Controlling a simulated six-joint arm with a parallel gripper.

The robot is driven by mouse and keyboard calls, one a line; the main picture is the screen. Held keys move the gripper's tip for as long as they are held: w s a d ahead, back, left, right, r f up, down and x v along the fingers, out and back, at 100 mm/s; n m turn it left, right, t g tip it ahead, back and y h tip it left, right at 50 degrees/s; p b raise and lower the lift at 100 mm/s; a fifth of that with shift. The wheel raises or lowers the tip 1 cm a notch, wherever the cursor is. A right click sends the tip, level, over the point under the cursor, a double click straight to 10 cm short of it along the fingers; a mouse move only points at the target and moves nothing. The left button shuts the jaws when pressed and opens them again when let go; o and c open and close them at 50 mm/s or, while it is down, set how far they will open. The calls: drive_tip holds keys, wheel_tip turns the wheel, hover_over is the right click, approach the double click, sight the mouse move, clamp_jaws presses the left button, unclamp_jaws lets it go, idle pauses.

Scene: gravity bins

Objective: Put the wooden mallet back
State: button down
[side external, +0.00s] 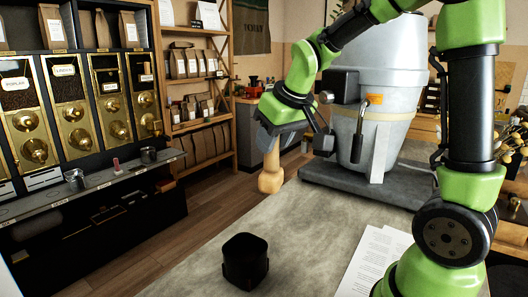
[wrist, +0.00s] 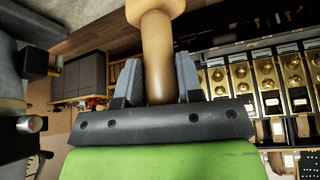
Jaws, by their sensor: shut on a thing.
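The wooden mallet (side external: 270,176) is pale wood and hangs roughly upright, head down, above the grey worktop. My gripper (side external: 268,137) is shut on its handle, and the lower part and head show below the fingers. In the wrist view, the handle (wrist: 157,50) lies between the two grey fingers of my gripper (wrist: 158,78), and part of the head shows at the top edge. A black squarish container (side external: 245,264) stands on the worktop nearer the camera, below and left of the mallet. Its inside looks dark.
A large grey machine (side external: 370,105) stands on a dark base right of my gripper. White papers (side external: 375,255) lie on the worktop (side external: 305,220) at front right. A counter (side external: 90,188) with small cups under gold-fronted bins (side external: 30,110) runs along the left.

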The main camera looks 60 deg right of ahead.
drive_tip(key=d+m+h, duration=0.1)
drive_tip(key=d+m, duration=0.2)
drive_tip(key=d, duration=0.7)
wheel_tip(320, 180, down, 12)
drive_tip(key=shift+s, duration=0.15)
wheel_tip(320, 180, down, 6)
idle(0.4)
drive_tip(key=shift+f, duration=0.55)
idle(0.5)
drive_tip(key=c, duration=0.7)
unclamp_jaws()
